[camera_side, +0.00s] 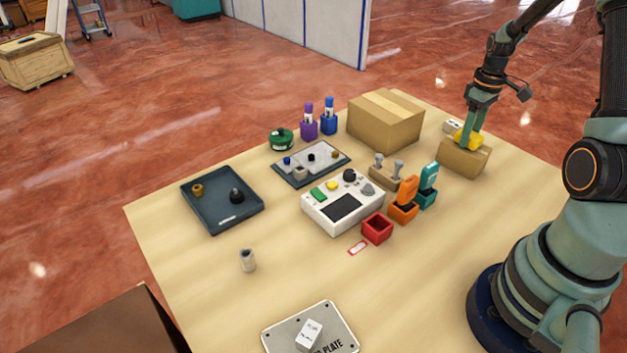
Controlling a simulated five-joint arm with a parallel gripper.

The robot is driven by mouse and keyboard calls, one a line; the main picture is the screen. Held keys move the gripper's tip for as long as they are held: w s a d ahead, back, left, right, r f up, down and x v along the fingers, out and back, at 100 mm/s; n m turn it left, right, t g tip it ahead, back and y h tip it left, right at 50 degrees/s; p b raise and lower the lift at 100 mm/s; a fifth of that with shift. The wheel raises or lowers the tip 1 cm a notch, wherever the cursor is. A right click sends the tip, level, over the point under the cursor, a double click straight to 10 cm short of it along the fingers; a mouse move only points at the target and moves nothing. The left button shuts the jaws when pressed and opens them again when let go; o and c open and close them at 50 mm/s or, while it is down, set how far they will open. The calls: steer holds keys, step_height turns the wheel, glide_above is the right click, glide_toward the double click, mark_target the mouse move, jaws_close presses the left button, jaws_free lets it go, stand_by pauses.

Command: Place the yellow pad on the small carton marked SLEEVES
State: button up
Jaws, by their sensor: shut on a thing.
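My gripper (468,142) points down at the right rear of the table and is shut on the yellow pad (460,136). The fingers cover part of the pad. The pad is at the top of a small brown carton (462,160); from this angle I cannot tell whether it touches the carton or is just above it. No SLEEVES marking is readable on the carton's visible faces.
A larger carton (385,128) stands to the left. A pale labelled item (452,126) is just behind the pad. Orange (404,202) and teal (427,188) holders and a white control box (342,204) stand nearer.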

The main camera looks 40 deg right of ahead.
steer(key=shift+f, duration=0.15)
steer(key=o, duration=1.3)
step_height(320, 180, up, 11)
steer(key=w+a+r+t, duration=0.1)
steer(key=w+a+r, duration=0.1)
steer(key=a+r, duration=0.45)
steer(key=s+a+t, duration=0.1)
steer(key=a, duration=0.6)
steer(key=s+a+t, duration=0.1)
steer(key=a+t, duration=0.1)
steer(key=a, duration=0.6)
steer(key=s+a+t, duration=0.1)
steer(key=a, duration=0.6)
steer(key=shift+s+a+r+t, duration=0.25)
steer(key=shift+r+t, duration=0.05)
